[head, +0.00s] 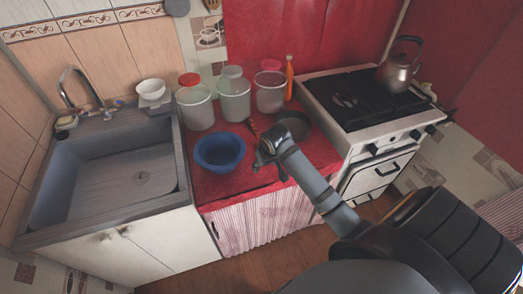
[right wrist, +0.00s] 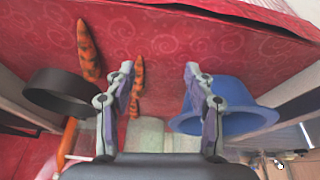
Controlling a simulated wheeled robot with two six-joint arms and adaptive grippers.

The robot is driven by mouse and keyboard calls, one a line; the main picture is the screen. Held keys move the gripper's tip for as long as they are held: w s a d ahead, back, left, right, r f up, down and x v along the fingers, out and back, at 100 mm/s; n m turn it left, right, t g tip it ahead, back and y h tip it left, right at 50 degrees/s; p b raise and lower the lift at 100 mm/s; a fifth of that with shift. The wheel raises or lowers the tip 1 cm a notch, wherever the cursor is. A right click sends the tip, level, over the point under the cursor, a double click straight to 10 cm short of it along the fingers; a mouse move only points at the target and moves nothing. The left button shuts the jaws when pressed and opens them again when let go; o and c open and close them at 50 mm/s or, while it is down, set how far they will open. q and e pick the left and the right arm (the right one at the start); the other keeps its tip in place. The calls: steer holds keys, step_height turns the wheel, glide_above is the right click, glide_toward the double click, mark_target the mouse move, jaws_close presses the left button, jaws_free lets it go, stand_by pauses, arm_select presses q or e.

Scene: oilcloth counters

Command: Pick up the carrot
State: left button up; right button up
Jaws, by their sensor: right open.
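Two orange, dark-mottled, carrot-like pieces lie on the red cloth in the right wrist view. One carrot (right wrist: 137,72) is just beside the left-hand finger, partly hidden by it; another carrot (right wrist: 88,50) lies farther left. In the head view, a small brownish-orange carrot tip (head: 254,127) shows just behind my right gripper (head: 264,161); the rest is hidden. My right gripper, also in the right wrist view (right wrist: 159,75), is open and empty above the cloth, its fingers spread wide. My left gripper is not in view.
A blue bowl (head: 220,152) stands close left of the gripper. A dark pan (head: 293,124) is to its right. Several jars (head: 235,99) and an orange bottle (head: 289,78) stand behind. A sink (head: 110,170) is left, a stove (head: 365,100) with a kettle (head: 397,72) right.

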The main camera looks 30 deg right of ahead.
steer(key=w+d+r+m, duration=0.2)
steer(key=w+d+r, duration=0.25)
steer(key=w, duration=0.25)
steer(key=x, duration=1.1)
steer(key=shift+w+d+r, duration=0.15)
steer(key=shift+d, duration=0.2)
steer(key=shift+r, duration=0.1)
steer(key=shift+c, duration=1.1)
jaws_close()
